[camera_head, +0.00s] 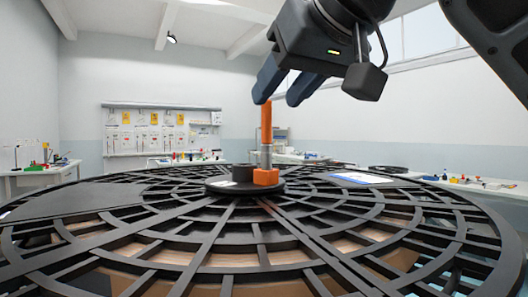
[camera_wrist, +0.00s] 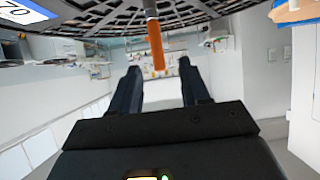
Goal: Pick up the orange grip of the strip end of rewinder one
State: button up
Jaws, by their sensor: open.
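An upright orange grip (camera_head: 266,122) stands near the hub in the middle of a large black lattice disc (camera_head: 250,232). A grey collar is below it, with an orange block (camera_head: 266,177) at its foot. I cannot make out a strip attached to the grip. My gripper (camera_head: 277,98) is open and empty, its two dark blue fingers above the disc close to the grip's top. In the wrist view the grip (camera_wrist: 157,50) lies between the lines of the two fingers, around their tips. I cannot tell whether a finger touches it.
A black round hub piece (camera_head: 242,173) sits beside the orange block. A white-and-blue label card (camera_head: 360,178) lies on the disc at right. Benches with small items (camera_head: 46,167) stand along the walls. The air around the grip is otherwise clear.

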aim_at(269, 107)
jog(key=shift+x, duration=2.75)
jog(key=shift+c, duration=0.4)
grip_shut()
